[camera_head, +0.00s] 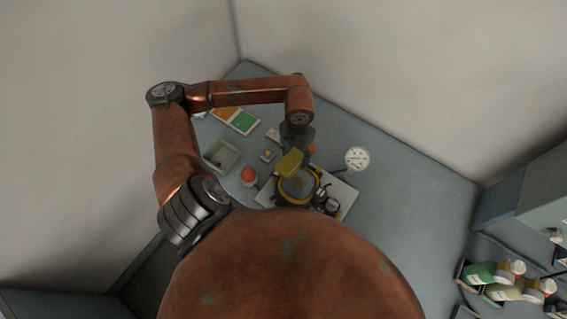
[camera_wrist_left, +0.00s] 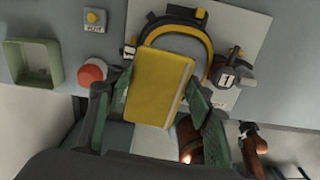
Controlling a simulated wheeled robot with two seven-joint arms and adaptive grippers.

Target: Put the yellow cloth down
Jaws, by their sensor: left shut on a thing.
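The yellow cloth (camera_wrist_left: 158,88) is a folded rectangle with a pale edge. My left gripper (camera_wrist_left: 155,105) is shut on it, with a dark green finger at each side. In the head view the cloth (camera_head: 289,162) shows below my left gripper (camera_head: 292,148), over the upper edge of a yellow-rimmed mask (camera_head: 299,187). In the wrist view it covers part of this mask (camera_wrist_left: 205,45). I cannot tell whether the cloth touches the mask. My right gripper is not in view.
The mask lies on a white board (camera_head: 346,197) with a dark part tagged 1 (camera_wrist_left: 227,78) beside it. The bench's right part is clear.

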